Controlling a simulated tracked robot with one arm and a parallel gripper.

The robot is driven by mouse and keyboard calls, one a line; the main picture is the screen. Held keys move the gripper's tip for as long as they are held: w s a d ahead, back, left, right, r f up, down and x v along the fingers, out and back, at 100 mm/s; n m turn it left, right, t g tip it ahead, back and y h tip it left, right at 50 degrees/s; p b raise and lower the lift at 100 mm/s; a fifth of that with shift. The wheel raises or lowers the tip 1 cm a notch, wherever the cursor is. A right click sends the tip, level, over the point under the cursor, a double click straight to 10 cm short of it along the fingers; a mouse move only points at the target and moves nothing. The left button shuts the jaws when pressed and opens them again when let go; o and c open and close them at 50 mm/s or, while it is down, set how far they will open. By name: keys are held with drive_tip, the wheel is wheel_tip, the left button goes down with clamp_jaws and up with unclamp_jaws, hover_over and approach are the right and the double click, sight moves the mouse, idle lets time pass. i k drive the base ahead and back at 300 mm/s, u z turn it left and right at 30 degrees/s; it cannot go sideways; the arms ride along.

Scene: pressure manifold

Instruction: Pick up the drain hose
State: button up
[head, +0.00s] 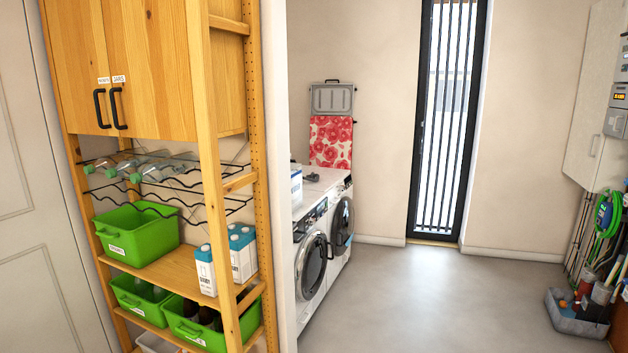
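A bright green coiled hose (614,217) hangs at the far right, below the wall-mounted units and above a grey bin. It is small and partly cut by the picture edge, and I cannot tell if it is the drain hose. No other hose is clear in view. My gripper is not in view, so its place and state do not show.
A wooden shelf (206,170) with green crates (136,236), bottles and cartons stands at the left. Behind a wall edge are two washing machines (315,262). A grey bin (575,318) with tools stands at right. The grey floor (440,305) between is clear.

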sight(313, 175)
drive_tip(key=k, duration=1.3)
drive_tip(key=z, duration=0.2)
drive_tip(key=i, duration=1)
drive_tip(key=z, duration=0.35)
drive_tip(key=i, duration=1.25)
drive_tip(key=z, duration=0.25)
drive_tip(key=i, duration=3.75)
drive_tip(key=u, duration=0.25)
drive_tip(key=i, duration=1.3)
drive_tip(key=u, duration=0.3)
